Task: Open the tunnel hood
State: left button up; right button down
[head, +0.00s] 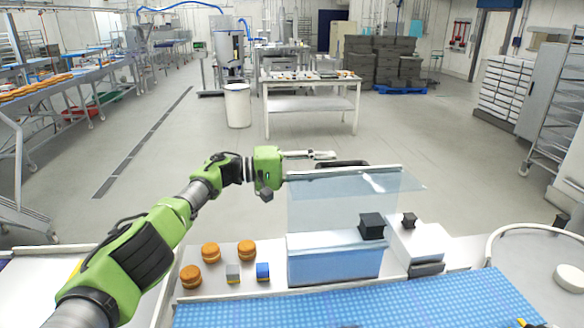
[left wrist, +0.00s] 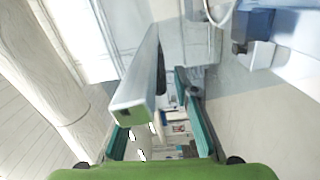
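The tunnel hood (head: 340,205) is a clear panel with a pale rail (head: 345,173) along its top edge, above a blue-white housing (head: 335,262). A dark bar (head: 343,163) shows just behind the rail; I cannot tell whether it is a handle. My left gripper (head: 322,155) points right, just above the rail's left part. In the left wrist view its teal fingers (left wrist: 160,135) are apart with open space between them. A pale, green-edged bar (left wrist: 140,80) overlaps the left finger there; contact cannot be told. My right gripper is not in view.
A blue belt (head: 370,302) runs along the front. Several orange filled rounds (head: 210,252), a grey cube (head: 233,273) and a blue cube (head: 263,271) sit left of the housing. Black-topped units (head: 372,225) stand right. Floor behind is clear up to a white table (head: 310,104).

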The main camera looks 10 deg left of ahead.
pick_arm(q)
jog(key=v, duration=0.9)
jog(key=shift+s+a, duration=0.1)
